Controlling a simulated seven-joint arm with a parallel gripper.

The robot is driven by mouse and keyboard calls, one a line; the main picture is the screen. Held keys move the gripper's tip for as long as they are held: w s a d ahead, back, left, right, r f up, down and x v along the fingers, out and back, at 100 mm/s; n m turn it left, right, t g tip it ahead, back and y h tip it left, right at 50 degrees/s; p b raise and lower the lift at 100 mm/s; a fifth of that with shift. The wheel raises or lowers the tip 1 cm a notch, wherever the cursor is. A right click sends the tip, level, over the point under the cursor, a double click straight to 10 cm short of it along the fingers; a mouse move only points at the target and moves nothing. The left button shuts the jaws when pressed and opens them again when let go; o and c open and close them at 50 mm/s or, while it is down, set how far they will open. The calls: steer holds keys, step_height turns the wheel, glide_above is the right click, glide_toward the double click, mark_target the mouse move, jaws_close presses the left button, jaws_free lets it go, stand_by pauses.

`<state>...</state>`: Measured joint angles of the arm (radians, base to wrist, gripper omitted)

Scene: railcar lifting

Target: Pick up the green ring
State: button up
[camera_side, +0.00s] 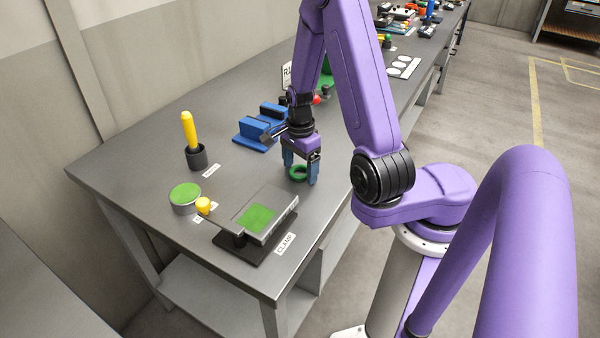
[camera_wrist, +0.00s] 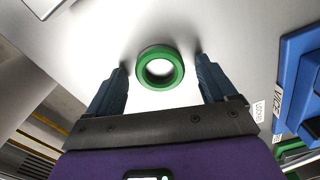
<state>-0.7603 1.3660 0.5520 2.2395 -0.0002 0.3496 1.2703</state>
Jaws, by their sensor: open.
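The green ring (camera_side: 297,173) lies flat on the grey table, under and between the fingers of my gripper (camera_side: 301,170). In the wrist view the ring (camera_wrist: 160,87) is centred ahead of the two blue fingers. My gripper (camera_wrist: 162,78) is open, with one fingertip to the left of the ring and one to the right. Gaps show between the ring and both fingers. In the side view a finger stands close beside the ring. I cannot tell how high the fingertips are above the table.
A blue vise (camera_side: 262,126) stands left of and behind my gripper. A clamp with a green-topped plate (camera_side: 257,218) stands in front. A yellow-handled tool in a dark cup (camera_side: 197,157) and a green-topped round container (camera_side: 185,209) are at left. Bare table (camera_side: 245,175) lies between them.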

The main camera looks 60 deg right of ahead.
steer(key=c, duration=1.1)
steer(key=shift+r, duration=0.15)
